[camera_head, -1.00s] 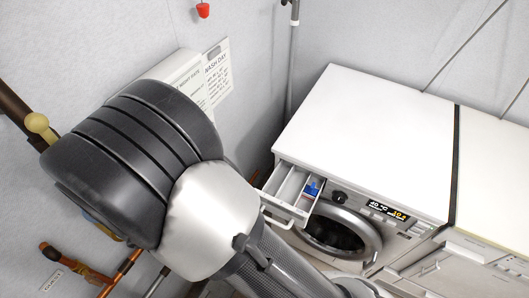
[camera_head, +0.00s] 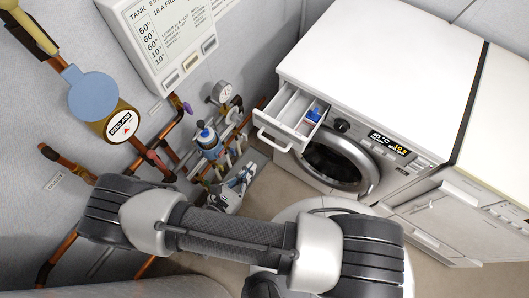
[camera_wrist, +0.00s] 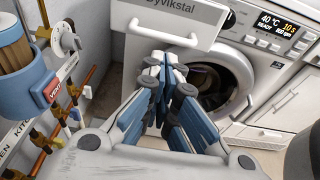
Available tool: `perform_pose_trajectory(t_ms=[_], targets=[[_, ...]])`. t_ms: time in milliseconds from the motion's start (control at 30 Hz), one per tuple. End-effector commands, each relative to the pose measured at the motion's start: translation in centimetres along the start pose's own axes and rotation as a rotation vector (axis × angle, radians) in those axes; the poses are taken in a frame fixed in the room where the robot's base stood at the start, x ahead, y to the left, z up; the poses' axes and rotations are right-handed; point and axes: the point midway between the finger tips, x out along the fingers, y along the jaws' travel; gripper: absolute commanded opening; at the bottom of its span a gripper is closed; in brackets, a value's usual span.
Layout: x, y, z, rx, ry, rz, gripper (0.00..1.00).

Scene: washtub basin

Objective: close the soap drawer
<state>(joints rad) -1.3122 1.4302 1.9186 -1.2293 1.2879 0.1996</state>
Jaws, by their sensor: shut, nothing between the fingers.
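The soap drawer (camera_head: 291,112) is pulled out of the washing machine's upper left front, showing its open compartments and a blue insert (camera_head: 314,116). Its white handle (camera_head: 271,141) faces my gripper. In the wrist view the drawer front (camera_wrist: 178,14) fills the top middle, with its handle (camera_wrist: 163,36) below the lettering. My gripper (camera_head: 247,171) is shut and empty, in front of the drawer and below left of it. In the wrist view my fingertips (camera_wrist: 165,62) show just below the handle. A gap shows in the head view.
The washing machine (camera_head: 370,65) has a round door (camera_head: 335,162) below the drawer. A cabinet (camera_head: 440,220) stands to the right.

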Motion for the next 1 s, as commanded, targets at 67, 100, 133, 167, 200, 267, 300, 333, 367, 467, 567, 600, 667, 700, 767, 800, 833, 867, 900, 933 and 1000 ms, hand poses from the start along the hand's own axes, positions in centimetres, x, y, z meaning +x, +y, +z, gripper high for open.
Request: perform_pose_trajectory(t_ms=[67,100,133,167,200,267,300,333,367,467,567,600,667,700,767,800,833,867,900,933,1000], targets=[[2.0,-0.2,-0.2,-0.001,-0.001,-0.008,0.00],[2.9,-0.2,-0.2,-0.001,-0.001,-0.008,0.00],[3.6,-0.2,-0.2,-0.001,-0.001,-0.007,0.00],[4.2,-0.2,-0.2,-0.001,-0.001,-0.008,0.00],[5.0,-0.2,-0.2,0.000,-0.001,-0.008,0.00],[6.1,-0.2,-0.2,0.000,0.000,-0.007,0.00],[6.7,-0.2,-0.2,0.000,0.000,-0.007,0.00],[7.1,-0.2,-0.2,0.000,0.000,-0.006,0.00],[7.5,-0.2,-0.2,0.000,0.000,-0.006,0.00],[8.5,-0.1,-0.1,0.001,0.000,-0.004,0.00],[9.0,-0.1,-0.1,0.001,0.000,-0.002,0.00],[9.2,-0.1,0.0,0.001,0.000,-0.002,0.00],[9.2,-0.1,0.0,0.001,0.000,-0.002,0.00],[9.2,-0.1,0.0,0.001,0.000,-0.002,0.00],[9.2,-0.1,0.0,0.000,0.000,-0.001,0.00],[9.2,-0.1,0.0,0.000,0.000,-0.001,0.00],[9.2,-0.1,0.0,0.000,0.000,-0.001,0.00],[9.2,-0.1,0.0,0.000,0.000,-0.001,0.00],[9.2,-0.1,0.0,0.000,0.000,-0.001,0.00],[9.2,-0.1,0.0,0.000,0.000,-0.001,0.00],[9.3,-0.1,0.0,0.000,0.000,-0.002,0.00]])
